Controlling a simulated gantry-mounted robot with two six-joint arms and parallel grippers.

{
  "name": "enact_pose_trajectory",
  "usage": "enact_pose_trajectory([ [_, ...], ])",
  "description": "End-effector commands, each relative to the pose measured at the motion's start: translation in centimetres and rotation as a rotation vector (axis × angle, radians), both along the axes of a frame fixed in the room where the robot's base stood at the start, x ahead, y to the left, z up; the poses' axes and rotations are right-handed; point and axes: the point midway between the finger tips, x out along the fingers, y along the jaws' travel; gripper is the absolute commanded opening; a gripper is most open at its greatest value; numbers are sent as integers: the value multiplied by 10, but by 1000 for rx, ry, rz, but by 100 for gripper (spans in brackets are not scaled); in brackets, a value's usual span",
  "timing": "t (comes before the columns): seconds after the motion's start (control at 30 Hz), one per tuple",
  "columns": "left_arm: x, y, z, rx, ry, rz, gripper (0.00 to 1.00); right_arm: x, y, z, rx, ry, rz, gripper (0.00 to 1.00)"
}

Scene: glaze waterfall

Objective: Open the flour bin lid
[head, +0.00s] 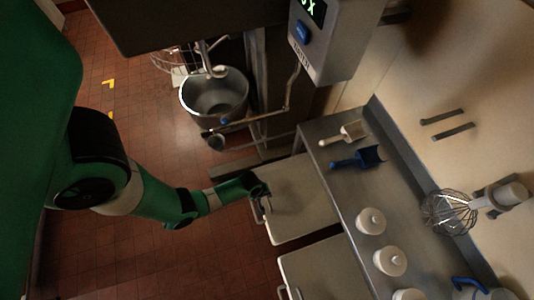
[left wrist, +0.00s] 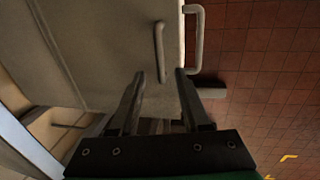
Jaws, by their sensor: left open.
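A pale bin lid (head: 300,204) lies closed below the end of the steel counter in the head view. A second pale bin lid (head: 328,272) lies nearer the bottom; I cannot tell which one is the flour bin. My left gripper (head: 262,190) is open over the left edge of the first lid. In the left wrist view, the open fingers (left wrist: 160,74) point at a slim bar handle (left wrist: 160,50) on the pale lid (left wrist: 105,40). The handle lies between the fingertips' lines; contact cannot be told. A larger bracket handle (left wrist: 198,38) sits at the bin's edge. My right gripper is not seen.
The steel counter (head: 352,190) holds a blue scoop (head: 358,159), a white scoop (head: 344,134) and several white lidded jars (head: 371,221). A mixer bowl (head: 214,95) stands beyond the bins. The red tiled floor (head: 150,250) is open on the left.

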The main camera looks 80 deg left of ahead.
Motion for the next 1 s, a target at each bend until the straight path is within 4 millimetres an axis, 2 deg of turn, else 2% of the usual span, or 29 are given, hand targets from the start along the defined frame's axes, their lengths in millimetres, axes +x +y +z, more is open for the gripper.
enact_pose_trajectory([
  [0.03, 2, 0, -22, 0, 0, -1, 47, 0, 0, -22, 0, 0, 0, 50],
  [0.2, 9, 1, -48, 0, -1, -1, 47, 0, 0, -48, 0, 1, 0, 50],
  [0.4, 12, 2, -64, 0, 0, 0, 47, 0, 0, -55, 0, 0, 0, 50],
  [0.67, 13, 2, -64, 0, 0, 0, 47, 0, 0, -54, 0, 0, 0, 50],
  [0.77, 13, 2, -64, 0, 0, 0, 32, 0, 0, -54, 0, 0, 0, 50],
  [0.93, 13, 2, -64, 0, 0, 0, 2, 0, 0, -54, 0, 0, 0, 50],
  [1.0, 13, 2, -64, 0, 0, 0, 0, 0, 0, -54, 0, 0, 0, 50],
])
